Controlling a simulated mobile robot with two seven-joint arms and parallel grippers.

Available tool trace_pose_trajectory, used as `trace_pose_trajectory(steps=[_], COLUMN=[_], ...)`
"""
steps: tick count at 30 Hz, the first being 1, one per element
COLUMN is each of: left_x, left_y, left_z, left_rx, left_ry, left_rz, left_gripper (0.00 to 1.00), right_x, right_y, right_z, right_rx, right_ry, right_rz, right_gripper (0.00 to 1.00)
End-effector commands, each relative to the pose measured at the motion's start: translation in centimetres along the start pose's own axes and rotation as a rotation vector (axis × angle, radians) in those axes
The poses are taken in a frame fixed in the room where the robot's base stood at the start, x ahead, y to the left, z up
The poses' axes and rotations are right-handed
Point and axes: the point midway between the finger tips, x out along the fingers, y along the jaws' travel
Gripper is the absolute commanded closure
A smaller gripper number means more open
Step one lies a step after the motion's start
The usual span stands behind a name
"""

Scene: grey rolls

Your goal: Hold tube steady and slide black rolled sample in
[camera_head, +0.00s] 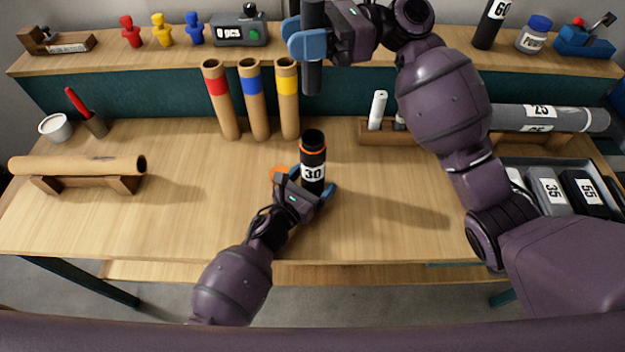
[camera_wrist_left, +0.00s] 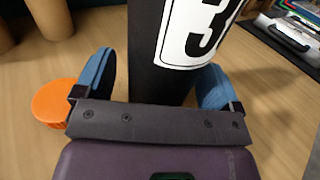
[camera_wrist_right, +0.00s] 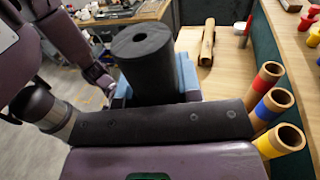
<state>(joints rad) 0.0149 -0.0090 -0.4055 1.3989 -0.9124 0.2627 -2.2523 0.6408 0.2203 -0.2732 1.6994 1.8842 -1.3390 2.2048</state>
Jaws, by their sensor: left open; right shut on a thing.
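The black tube (camera_head: 312,152) with a white "30" label and an orange rim stands upright on the table, its dark mouth facing up. My left gripper (camera_head: 304,188) is open low around the tube; in the left wrist view its blue fingers stand on either side of the tube (camera_wrist_left: 157,45). An orange cap (camera_wrist_left: 60,101) lies beside the left finger. My right gripper (camera_head: 306,42) is shut on the black rolled sample (camera_head: 312,78), held upright above and behind the tube, apart from it. The right wrist view shows the roll's end (camera_wrist_right: 142,42) with a small hole.
Three cardboard tubes with red (camera_head: 221,100), blue (camera_head: 254,100) and yellow (camera_head: 287,100) bands stand behind. A brown roll (camera_head: 80,166) rests on a wooden cradle at left. A grey tray (camera_head: 545,165) and a grey roll (camera_head: 550,118) lie right. The front table is mostly clear.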

Motion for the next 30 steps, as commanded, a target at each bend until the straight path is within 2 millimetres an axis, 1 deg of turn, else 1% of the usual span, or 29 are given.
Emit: trace_pose_trajectory(steps=[7,8,18,19,21,23,27,30], left_x=[0.1,0.1,0.0,0.0,0.0,0.0,0.0,0.0], left_y=[0.0,0.0,0.0,0.0,0.0,0.0,0.0,0.0], left_z=[0.0,0.0,0.0,0.0,0.0,0.0,0.0,0.0], left_rx=[0.000,0.000,0.000,0.000,0.000,0.000,0.000,0.000], left_ry=[0.001,0.001,0.001,0.001,0.001,0.000,0.000,0.000], left_rz=[0.000,0.000,0.000,0.000,0.000,0.000,0.000,0.000], left_gripper=[0.11,0.13,0.65,0.67,0.67,0.67,0.67,0.67], right_x=[0.0,0.0,0.0,0.0,0.0,0.0,-0.1,-0.1], right_y=[0.0,0.0,0.0,0.0,0.0,0.0,-0.1,0.0], right_z=[0.0,0.0,0.0,0.0,-0.2,-0.9,-3.7,-5.4], right_rx=[0.000,0.000,0.000,0.000,0.001,0.002,0.005,0.005], right_ry=[0.000,0.000,0.000,0.000,0.000,0.001,0.005,0.006], right_rz=[0.000,0.000,0.000,0.000,0.001,0.004,0.019,0.031], right_gripper=[0.91,0.91,0.91,0.91,0.91,0.91,0.91,0.91])
